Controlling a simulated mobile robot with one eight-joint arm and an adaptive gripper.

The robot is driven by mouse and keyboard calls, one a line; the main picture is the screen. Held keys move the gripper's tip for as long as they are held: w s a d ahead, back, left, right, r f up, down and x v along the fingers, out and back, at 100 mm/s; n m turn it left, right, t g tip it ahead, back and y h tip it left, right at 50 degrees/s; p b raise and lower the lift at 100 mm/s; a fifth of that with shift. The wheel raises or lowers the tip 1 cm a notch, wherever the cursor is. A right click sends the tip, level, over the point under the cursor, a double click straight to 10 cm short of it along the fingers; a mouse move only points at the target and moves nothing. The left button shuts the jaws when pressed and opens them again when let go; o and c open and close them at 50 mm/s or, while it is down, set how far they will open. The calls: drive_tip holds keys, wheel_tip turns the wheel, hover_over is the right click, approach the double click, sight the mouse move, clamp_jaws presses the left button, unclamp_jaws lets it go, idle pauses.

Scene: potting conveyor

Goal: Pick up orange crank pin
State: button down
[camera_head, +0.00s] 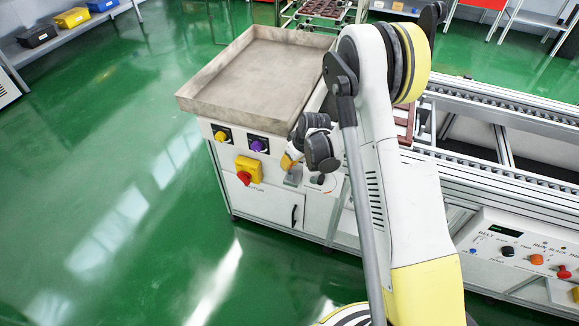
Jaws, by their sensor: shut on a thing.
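My gripper (292,177) is small in view at the end of my arm, low against the front panel of the white cabinet (270,205). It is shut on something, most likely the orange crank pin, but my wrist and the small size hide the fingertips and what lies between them. I cannot make out the crank pin clearly. A dark round part (317,179) shows on the panel just right of my gripper.
A large empty grey tray (190,97) tops the cabinet. Yellow and purple knobs and a red button on a yellow box (246,171) sit left of my gripper. A conveyor (510,110) and a control panel (520,250) stand right. Green floor is clear at left.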

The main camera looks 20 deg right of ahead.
wheel_tip(320, 180, up, 15)
drive_tip(key=p, duration=0.5)
drive_tip(key=shift+p, duration=0.4)
drive_tip(key=shift+r, duration=0.15)
wheel_tip(320, 180, up, 7)
drive_tip(key=p, duration=0.4)
